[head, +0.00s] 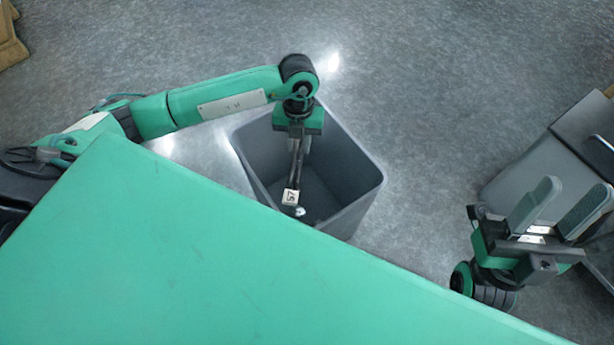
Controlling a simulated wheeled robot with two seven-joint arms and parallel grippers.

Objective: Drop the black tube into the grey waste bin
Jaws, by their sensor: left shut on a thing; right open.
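The grey waste bin (361,180) stands on the floor, open at the top, with its near left side hidden. My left gripper (299,150) points down over the bin's opening and is shut on the black tube (296,170). The tube is a thin dark piece with a small white tag marked with figures at its lower end. It hangs within the outline of the opening; I cannot tell how far below the rim it reaches. My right gripper (550,215) is open and empty, at the right, well apart from the bin.
A grey box-like unit (540,175) stands at the right edge, behind my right gripper. A brown object (10,40) is cut off at the top left corner. The grey floor (440,90) around the bin is clear.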

